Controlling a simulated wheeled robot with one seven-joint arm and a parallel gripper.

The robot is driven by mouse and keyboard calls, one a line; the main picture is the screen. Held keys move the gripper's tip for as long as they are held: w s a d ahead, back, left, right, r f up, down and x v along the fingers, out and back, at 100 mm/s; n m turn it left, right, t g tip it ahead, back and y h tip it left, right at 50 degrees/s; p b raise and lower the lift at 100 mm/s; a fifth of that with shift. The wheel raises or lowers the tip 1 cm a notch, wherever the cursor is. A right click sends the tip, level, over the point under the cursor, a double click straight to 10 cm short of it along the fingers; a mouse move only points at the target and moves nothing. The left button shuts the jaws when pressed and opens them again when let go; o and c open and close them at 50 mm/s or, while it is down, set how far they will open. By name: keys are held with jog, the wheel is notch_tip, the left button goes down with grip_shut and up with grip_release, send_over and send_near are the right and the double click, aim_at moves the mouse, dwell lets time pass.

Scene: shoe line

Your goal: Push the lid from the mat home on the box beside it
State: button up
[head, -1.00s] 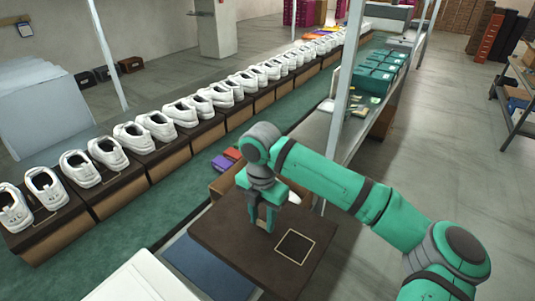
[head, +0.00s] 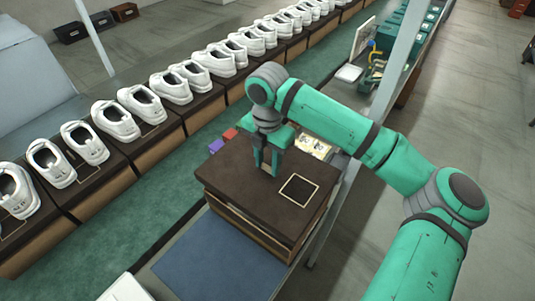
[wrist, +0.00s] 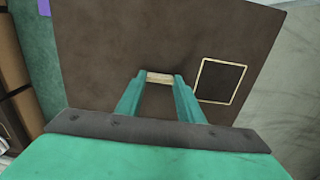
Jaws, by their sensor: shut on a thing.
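The dark brown lid (head: 245,185), with a pale-outlined square on top, lies over the brown box (head: 265,235) and covers its opening. It fills much of the wrist view (wrist: 110,50). The box's front wall shows below the lid's edge, with a thin pale line between. I cannot tell whether the lid is fully down all round. The blue mat (head: 215,265) lies bare in front of the box. My gripper (head: 270,170) points down at the lid's middle. In the wrist view its fingers (wrist: 159,78) are shut on a small tan piece at the lid's top.
White shoes on brown boxes (head: 135,155) stand in a long row on the left, beyond a green strip. Purple and red items (head: 222,140) lie behind the box. A tray with pale items (head: 313,145) is behind it at right. A grey post (head: 400,70) rises farther back.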

aim_at(266, 172)
jog(key=shift+w+f, duration=0.15)
jog(key=shift+s+f, duration=0.2)
jog(key=shift+f, duration=2)
jog(key=shift+w, duration=0.1)
jog(key=shift+d, duration=0.15)
jog(key=shift+a, duration=0.35)
jog(key=shift+d+f, duration=0.1)
jog(key=shift+f, duration=1.95)
